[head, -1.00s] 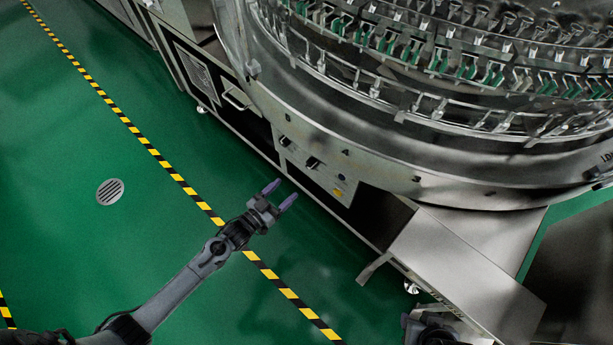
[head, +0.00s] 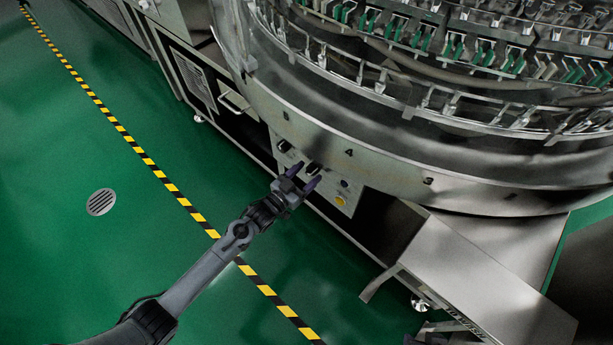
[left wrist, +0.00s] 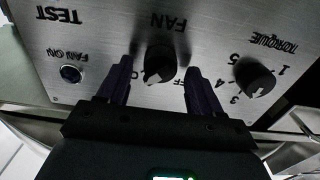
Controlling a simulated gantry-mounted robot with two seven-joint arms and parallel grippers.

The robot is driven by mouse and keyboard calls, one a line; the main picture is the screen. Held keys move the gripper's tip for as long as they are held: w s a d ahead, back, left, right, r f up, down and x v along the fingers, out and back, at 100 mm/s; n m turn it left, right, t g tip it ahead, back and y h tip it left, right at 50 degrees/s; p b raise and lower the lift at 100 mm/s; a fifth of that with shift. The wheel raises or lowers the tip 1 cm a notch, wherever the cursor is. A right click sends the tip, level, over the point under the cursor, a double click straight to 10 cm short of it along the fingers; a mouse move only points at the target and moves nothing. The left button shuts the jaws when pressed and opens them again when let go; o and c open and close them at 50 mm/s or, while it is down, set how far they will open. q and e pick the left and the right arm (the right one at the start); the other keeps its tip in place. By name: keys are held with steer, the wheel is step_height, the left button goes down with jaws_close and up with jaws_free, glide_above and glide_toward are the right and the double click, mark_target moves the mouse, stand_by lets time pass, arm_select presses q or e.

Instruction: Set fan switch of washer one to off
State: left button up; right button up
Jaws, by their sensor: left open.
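The washer's control panel (head: 338,196) is a metal plate below the drum. Its black fan switch (head: 314,168) is a round knob, and it also shows under the upside-down word FAN in the left wrist view (left wrist: 161,63). A pale mark shows at the knob's lower left in that view; its exact setting is hard to tell. My left gripper (head: 304,177) is open at the panel. In the left wrist view its purple fingers (left wrist: 158,72) stand on either side of the knob, with gaps, and partly cover the labels. My right gripper is not in view.
The torque knob (left wrist: 254,78) is close beside one finger. A FAN ON lamp (left wrist: 70,73) is on the other side. A metal table-like ledge (head: 480,285) juts out at right. Green floor (head: 120,260) is clear at left.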

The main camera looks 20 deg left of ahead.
arm_select(q)
steer(key=shift+w+d, duration=0.1)
steer(key=shift+w, duration=0.1)
steer(key=c, duration=1)
steer(key=shift+r+n+p, duration=0.2)
steer(key=shift+n+p, duration=1.4)
steer(key=shift+n, duration=0.1)
steer(key=n+p, duration=0.2)
steer(key=n, duration=0.2)
steer(key=shift+f+n+p, duration=0.1)
steer(key=shift+n+p, duration=0.2)
steer(key=shift+p, duration=0.05)
steer(key=n+p, duration=0.1)
steer(key=n, duration=0.1)
steer(key=n+p, duration=0.1)
steer(key=n, duration=0.2)
steer(key=shift+a+f, duration=0.1)
steer(key=shift+a, duration=0.1)
steer(key=n, duration=0.3)
steer(key=shift+f+n+p, duration=0.15)
steer(key=shift+n+p, duration=0.15)
steer(key=shift+n, duration=0.6)
